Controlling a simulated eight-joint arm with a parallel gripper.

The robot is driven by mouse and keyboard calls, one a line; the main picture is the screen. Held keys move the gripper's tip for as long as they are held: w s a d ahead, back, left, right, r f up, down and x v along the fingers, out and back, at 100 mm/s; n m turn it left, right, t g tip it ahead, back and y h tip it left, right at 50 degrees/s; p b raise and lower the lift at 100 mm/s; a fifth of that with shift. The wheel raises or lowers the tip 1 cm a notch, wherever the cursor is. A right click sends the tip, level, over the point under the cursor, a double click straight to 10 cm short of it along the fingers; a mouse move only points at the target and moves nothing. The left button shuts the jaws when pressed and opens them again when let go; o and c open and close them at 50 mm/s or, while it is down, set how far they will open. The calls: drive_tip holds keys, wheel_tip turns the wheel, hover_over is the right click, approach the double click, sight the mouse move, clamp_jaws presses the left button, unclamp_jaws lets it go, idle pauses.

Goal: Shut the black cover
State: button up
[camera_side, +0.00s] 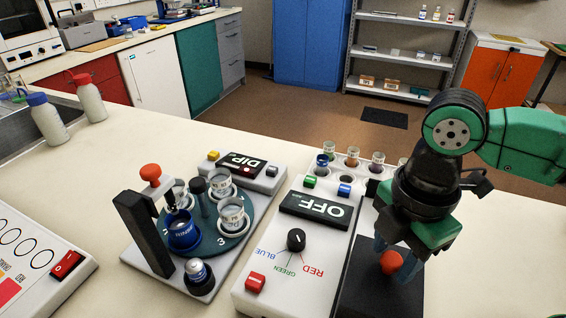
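The black cover (360,290) is a dark panel at the right side of the white device (262,283) with the OFF display. A red knob (390,263) shows at the cover, below my gripper. My gripper (393,260) points down over it, with its bluish fingers at either side of the knob. I cannot tell whether the fingers touch the knob. My wrist hides the cover's far part, and the picture's bottom edge cuts off the near part. How far the cover is open is not clear.
A rack of vials (350,165) stands behind the device. To the left is a turntable unit (255,190) with several cups and a black post with a red knob (150,172). A panel with a red switch (67,265) lies at far left. Bare bench lies behind the turntable.

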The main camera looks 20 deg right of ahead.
clamp_jaws()
idle(1.2)
